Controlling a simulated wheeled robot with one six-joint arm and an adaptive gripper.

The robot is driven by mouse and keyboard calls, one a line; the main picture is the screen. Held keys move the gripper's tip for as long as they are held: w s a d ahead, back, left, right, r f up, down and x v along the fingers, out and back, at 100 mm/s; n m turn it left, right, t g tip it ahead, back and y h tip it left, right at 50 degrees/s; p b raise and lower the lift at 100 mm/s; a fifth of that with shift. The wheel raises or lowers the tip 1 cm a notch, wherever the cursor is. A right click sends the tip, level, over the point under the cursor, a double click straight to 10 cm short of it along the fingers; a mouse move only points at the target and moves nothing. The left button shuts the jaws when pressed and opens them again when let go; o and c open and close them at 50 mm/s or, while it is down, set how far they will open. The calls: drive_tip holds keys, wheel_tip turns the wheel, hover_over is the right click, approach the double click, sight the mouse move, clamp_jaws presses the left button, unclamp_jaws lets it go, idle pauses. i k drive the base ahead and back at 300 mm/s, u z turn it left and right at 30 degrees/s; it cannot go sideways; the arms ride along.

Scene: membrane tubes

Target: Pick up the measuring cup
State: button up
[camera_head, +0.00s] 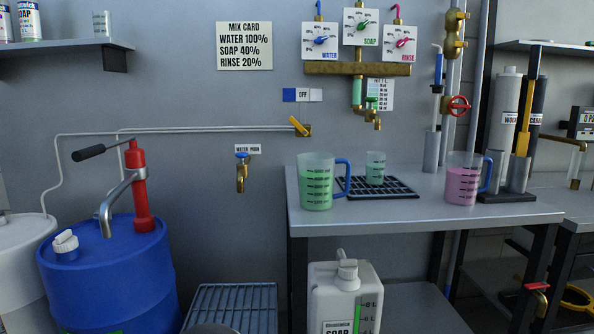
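A clear measuring cup (316,178) with a blue handle and green liquid stands upright near the left front of the grey bench. Its handle points right. A second clear measuring cup (463,182) with a blue handle holds pink liquid and stands upright on the right part of the bench. A smaller clear cup (375,168) with green liquid stands on the black drip grate between them. I cannot tell which cup the task means. My gripper is not in view.
The bench (425,208) has bare room in front of the grate (405,188). A brass tap (377,122) hangs above the small cup. Grey and black cylinders (505,120) stand right of the pink cup. A blue drum (110,280) with a red pump is at left; a white jug (345,290) stands below the bench.

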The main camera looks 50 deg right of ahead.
sight(376, 161)
drive_tip(key=u, duration=1.55)
drive_tip(key=k, duration=1.85)
drive_tip(key=z, duration=0.75)
